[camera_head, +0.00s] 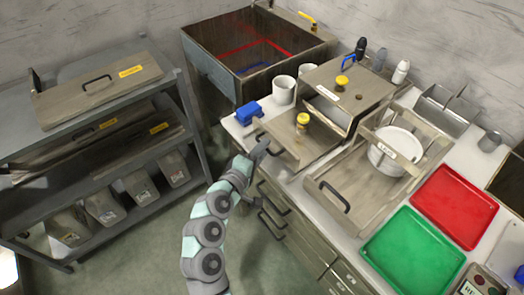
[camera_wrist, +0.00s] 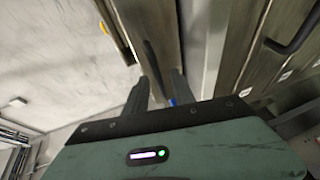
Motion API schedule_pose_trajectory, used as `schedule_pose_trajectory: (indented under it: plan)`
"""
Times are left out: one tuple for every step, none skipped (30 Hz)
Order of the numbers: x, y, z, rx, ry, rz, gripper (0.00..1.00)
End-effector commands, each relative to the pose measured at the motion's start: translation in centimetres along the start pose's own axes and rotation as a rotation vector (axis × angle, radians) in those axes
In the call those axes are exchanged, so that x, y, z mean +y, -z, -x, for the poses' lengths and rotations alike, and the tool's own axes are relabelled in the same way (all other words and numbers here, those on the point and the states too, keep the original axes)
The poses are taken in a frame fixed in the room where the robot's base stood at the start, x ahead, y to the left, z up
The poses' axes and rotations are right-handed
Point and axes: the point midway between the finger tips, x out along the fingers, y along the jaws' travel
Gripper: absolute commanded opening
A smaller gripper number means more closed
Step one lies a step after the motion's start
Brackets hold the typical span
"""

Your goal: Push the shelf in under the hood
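The hood (camera_head: 350,82) is a brownish box with a small yellow-topped item on its top, at the back of the white counter. The shelf (camera_head: 290,145) sticks out from under its front to the lower left. It has a dark handle on its front edge and carries a yellow-lidded jar (camera_head: 303,121). My gripper (camera_head: 259,152) is at the shelf's front, close to the handle; whether it touches cannot be told. In the wrist view my gripper's fingers (camera_wrist: 160,90) stand apart, with a brownish panel (camera_wrist: 155,25) beyond them.
A blue item (camera_head: 249,113) and two white cups stand left of the shelf. A handled wooden tray (camera_head: 330,212) with a white pot lies to its right, then red and green trays. Drawer handles (camera_head: 272,225) project below the counter. A grey rack (camera_head: 95,165) stands at left.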

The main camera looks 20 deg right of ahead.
Motion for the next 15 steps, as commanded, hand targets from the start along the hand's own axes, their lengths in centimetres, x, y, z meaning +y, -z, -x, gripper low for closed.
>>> schedule_pose_trajectory:
  plan:
    - [-0.01, -0.02, -0.23, 0.0, 0.0, -0.001, 0.31]
    - [0.02, 0.0, -0.3, 0.0, 0.0, -0.001, 0.31]
    - [0.05, 0.01, -0.36, 0.0, -0.001, -0.001, 0.31]
    - [0.07, 0.02, -0.38, 0.001, -0.001, -0.001, 0.31]
    - [0.08, 0.02, -0.39, 0.001, -0.001, -0.001, 0.31]
    - [0.1, 0.03, -0.39, 0.001, -0.001, -0.001, 0.31]
    - [0.09, 0.03, -0.38, 0.001, -0.001, 0.0, 0.31]
    - [0.1, 0.03, -0.37, 0.001, -0.001, -0.001, 0.31]
    - [0.1, 0.04, -0.37, 0.001, -0.002, 0.0, 0.31]
    - [0.1, 0.03, -0.37, 0.001, -0.001, 0.0, 0.3]
    - [0.11, 0.03, -0.37, 0.001, -0.002, 0.0, 0.28]
    - [0.11, 0.04, -0.36, 0.001, -0.002, 0.0, 0.24]
    - [0.11, 0.04, -0.36, 0.001, -0.002, 0.0, 0.22]
    - [0.11, 0.04, -0.36, 0.001, -0.002, 0.0, 0.2]
    - [0.11, 0.04, -0.36, 0.001, -0.002, 0.0, 0.16]
